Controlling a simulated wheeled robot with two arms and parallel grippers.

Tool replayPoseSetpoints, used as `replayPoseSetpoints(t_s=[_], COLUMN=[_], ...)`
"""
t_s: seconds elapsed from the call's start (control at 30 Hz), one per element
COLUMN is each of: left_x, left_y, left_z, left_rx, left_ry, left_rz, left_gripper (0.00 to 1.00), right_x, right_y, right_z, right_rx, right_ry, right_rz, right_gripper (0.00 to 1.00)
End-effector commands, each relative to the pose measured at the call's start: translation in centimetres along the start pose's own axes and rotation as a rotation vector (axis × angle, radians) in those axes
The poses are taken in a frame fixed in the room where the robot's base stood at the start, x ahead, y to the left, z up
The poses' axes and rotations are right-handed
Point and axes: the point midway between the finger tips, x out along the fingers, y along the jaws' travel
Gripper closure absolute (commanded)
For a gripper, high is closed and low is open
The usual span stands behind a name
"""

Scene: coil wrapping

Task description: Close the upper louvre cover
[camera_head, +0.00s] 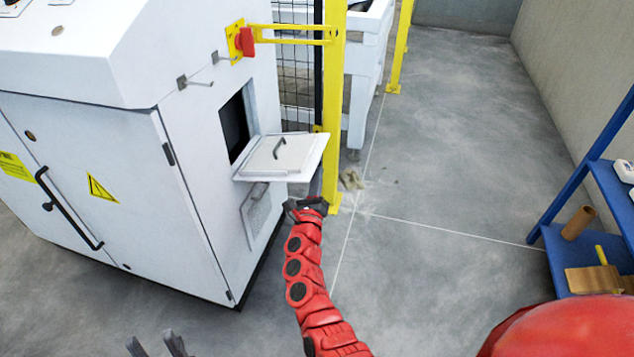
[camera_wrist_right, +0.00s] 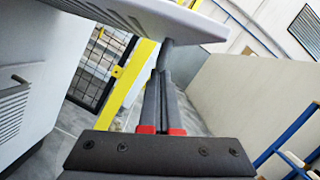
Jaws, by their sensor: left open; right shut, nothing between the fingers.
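The upper louvre cover (camera_head: 296,155) is a white flap with a dark handle. It is open and sticks out roughly level from the side of the white cabinet (camera_head: 190,150), below a dark opening (camera_head: 235,124). My right gripper (camera_head: 316,184) is shut and empty, just below the cover's outer edge. In the right wrist view the cover's underside (camera_wrist_right: 185,18) hangs over the shut fingers (camera_wrist_right: 163,75); whether they touch it I cannot tell. My left gripper (camera_head: 152,341) is open at the bottom edge, in front of the cabinet; only its fingertips show.
A lower louvred panel (camera_head: 256,212) lies flat against the cabinet side. A yellow post (camera_head: 334,90) with mesh fencing stands close behind the cover. A red switch (camera_head: 245,41) sits above the opening. A blue shelf (camera_head: 560,235) stands at the right.

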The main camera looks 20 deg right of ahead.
Motion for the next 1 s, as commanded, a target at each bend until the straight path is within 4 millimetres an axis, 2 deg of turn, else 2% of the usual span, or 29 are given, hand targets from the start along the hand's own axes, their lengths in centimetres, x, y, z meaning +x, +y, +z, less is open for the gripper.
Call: replayPoseSetpoints(t_s=[0.1,0.5,1.0], left_x=[1.2,5.8,12.1], left_y=[-0.1,-0.3,-0.7], left_z=[0.0,-0.7,-1.7], left_rx=[-0.004,-0.004,-0.004], left_ry=[-0.009,-0.01,-0.01], left_rz=[-0.013,-0.013,-0.012], left_gripper=[0.5,0.5,0.5], right_x=[0.4,1.5,3.0], right_y=[-0.9,-2.3,-2.7], right_z=[1.4,5.7,11.0], right_rx=[-0.056,-0.249,-0.492], right_ry=[0.002,0.002,0.0], right_rz=[0.013,0.066,0.132], right_gripper=[1.0,1.0,1.0])
